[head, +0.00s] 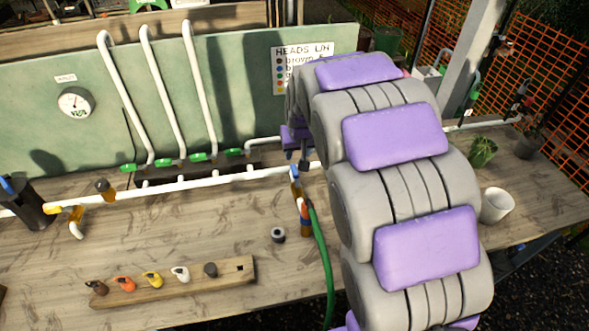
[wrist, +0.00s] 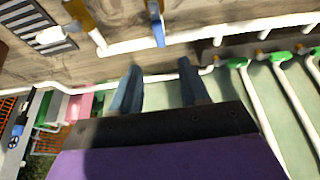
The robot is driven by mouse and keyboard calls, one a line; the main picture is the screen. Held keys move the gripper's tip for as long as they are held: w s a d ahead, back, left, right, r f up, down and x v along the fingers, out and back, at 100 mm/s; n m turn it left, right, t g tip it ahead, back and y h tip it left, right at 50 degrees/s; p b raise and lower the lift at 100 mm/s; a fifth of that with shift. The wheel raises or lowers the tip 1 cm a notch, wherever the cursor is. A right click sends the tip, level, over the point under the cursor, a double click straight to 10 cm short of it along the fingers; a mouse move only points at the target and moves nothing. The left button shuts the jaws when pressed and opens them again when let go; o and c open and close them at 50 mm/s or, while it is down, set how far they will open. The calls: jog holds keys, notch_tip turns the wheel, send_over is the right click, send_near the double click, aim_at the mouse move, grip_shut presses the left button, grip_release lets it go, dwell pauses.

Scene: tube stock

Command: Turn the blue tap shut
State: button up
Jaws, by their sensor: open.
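The blue tap (head: 296,181) has a blue lever on the white pipe, just below my gripper in the head view. In the wrist view the blue tap (wrist: 158,30) shows ahead of my fingertips, with its lever lying across the pipe. My gripper (wrist: 159,68) is open and empty, with one finger on each side of the lever's line in that view. The fingertips appear short of the lever, with no contact visible. My gripper (head: 299,158) is partly hidden by my arm in the head view.
The white pipe (head: 220,178) runs along the bench with several green taps (head: 197,157) behind it. A green hose (head: 321,250) hangs below the blue tap. A wooden rack (head: 215,275) of coloured pieces stands in front. A white pot (head: 496,205) stands right.

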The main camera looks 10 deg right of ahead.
aim_at(294, 169)
jog(key=b+x, duration=0.2)
jog(key=x, duration=1)
jog(key=shift+w+f, duration=0.1)
jog(key=shift+f, duration=0.05)
grip_shut()
